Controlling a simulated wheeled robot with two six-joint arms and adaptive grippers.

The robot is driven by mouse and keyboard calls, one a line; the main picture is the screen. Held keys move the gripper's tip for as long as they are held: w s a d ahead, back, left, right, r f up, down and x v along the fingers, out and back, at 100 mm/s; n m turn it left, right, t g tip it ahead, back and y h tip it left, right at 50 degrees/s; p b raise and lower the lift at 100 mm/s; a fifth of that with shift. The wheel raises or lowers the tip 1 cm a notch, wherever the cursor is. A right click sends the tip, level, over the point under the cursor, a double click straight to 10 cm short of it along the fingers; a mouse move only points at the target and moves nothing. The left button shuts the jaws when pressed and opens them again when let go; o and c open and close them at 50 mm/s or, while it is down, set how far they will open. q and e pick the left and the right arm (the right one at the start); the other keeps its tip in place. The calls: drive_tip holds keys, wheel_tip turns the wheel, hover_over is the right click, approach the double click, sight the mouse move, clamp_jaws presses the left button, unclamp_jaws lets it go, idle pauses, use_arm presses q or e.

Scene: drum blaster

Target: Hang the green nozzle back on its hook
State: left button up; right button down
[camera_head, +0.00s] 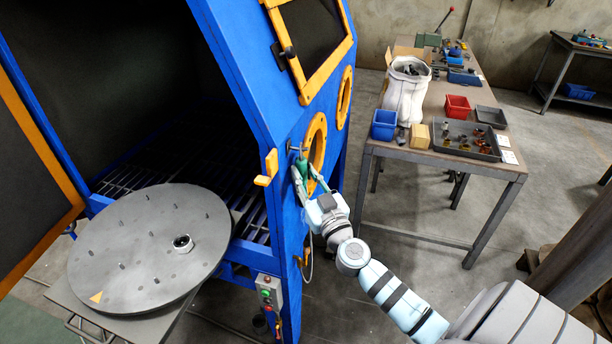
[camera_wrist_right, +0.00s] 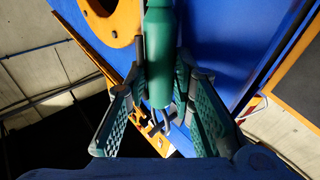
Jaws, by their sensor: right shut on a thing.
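In the right wrist view the green nozzle (camera_wrist_right: 160,60) stands between the two green fingers of my right gripper (camera_wrist_right: 162,88). An orange hook-like bracket (camera_head: 265,168) sticks out from the cabinet's front edge, left of the nozzle and apart from it. Small grey metal prongs (camera_wrist_right: 166,122) show past the nozzle's end; I cannot tell what they belong to. My left gripper is not in view.
The round grey turntable (camera_head: 140,250) with a small metal ring (camera_head: 183,243) stands out of the open cabinet at the left. A control box (camera_head: 270,291) sits low on the cabinet. A workbench (camera_head: 480,170) with bins and a parts tray stands right. Floor between is clear.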

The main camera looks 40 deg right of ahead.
drive_tip(key=c, duration=1.3)
unclamp_jaws()
drive_tip(key=v, duration=1.2)
